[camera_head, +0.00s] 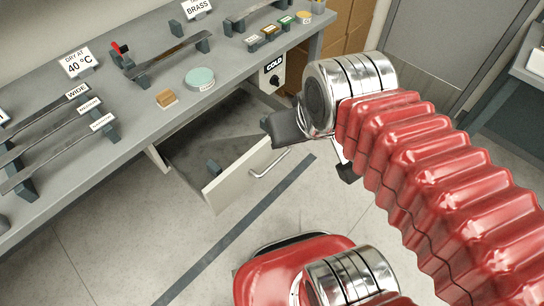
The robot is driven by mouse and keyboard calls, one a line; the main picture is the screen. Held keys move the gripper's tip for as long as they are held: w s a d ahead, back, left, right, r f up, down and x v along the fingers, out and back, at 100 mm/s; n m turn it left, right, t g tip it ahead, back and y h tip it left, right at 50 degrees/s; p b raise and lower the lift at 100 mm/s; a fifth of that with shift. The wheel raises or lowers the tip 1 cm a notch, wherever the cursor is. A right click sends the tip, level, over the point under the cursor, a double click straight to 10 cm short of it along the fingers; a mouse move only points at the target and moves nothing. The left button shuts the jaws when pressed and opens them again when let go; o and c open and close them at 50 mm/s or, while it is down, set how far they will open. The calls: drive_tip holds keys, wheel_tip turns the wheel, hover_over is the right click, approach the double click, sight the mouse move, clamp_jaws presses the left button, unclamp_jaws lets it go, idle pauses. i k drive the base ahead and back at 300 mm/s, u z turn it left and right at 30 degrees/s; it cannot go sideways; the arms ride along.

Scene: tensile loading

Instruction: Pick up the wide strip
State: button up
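Several dark strips lie side by side on supports at the left of the grey bench in the head view. The strip (38,123) at the label "WIDE" (77,91) is the farthest of the three; its left end runs toward the picture edge. Two more strips with small, hard-to-read labels lie in front of it. My gripper (316,150) is over the open drawer's right side, well to the right of the strips and apart from them. The wrist hides much of it, so its opening is unclear.
An open drawer (228,184) juts from the bench front below my gripper.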

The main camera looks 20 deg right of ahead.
sight(8, 134)
drive_tip(key=u, duration=1.6)
drive_tip(key=i, duration=1.2)
drive_tip(key=u, duration=0.55)
drive_tip(key=i, duration=0.6)
drive_tip(key=u, duration=0.05)
